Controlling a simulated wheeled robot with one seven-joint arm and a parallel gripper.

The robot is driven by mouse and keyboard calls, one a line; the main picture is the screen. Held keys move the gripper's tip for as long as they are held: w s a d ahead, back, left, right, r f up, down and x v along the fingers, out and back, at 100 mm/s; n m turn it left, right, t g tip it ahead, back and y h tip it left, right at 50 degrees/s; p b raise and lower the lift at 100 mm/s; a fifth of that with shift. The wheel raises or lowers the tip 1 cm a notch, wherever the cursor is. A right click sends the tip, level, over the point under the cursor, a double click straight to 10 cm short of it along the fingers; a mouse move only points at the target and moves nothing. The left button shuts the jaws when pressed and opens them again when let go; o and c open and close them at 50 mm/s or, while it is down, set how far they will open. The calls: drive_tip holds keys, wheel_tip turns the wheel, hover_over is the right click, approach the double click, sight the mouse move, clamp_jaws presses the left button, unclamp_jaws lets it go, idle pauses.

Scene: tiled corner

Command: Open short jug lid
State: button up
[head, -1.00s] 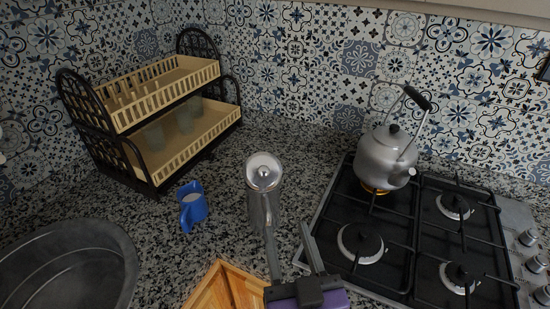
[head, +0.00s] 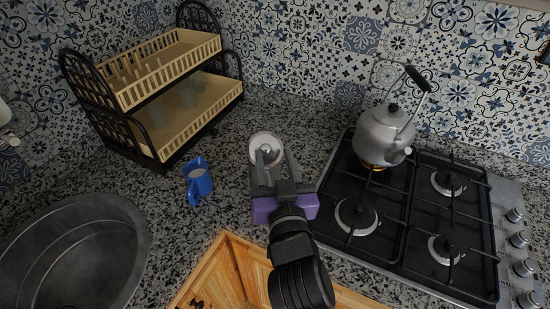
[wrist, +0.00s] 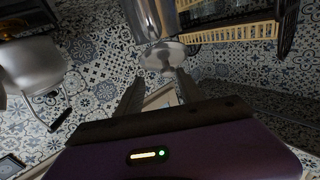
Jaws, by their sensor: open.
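The metal jug (head: 254,142) stands on the speckled counter. Its round silver lid (head: 267,142) with a small knob sits on top and appears closed. My gripper (head: 271,160) is open and empty, with its fingers pointing at the lid from the near side. The fingers and wrist hide most of the jug body in the head view. In the wrist view the lid (wrist: 166,54) is just beyond the fingertips (wrist: 160,77), and the jug body (wrist: 150,18) shows above it. I cannot tell whether a finger touches the lid.
A blue jug (head: 198,180) stands to the left. A grey kettle (head: 383,133) sits on the gas stove (head: 412,225) to the right. A two-tier rack (head: 163,142) stands at the back left, and a metal sink (head: 72,250) is at the front left.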

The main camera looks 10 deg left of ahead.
clamp_jaws()
drive_tip(key=c, duration=0.9)
unclamp_jaws()
drive_tip(key=o, duration=0.9)
drive_tip(key=b+v, duration=0.1)
drive_tip(key=v, duration=0.7)
drive_tip(key=shift+b, duration=0.35)
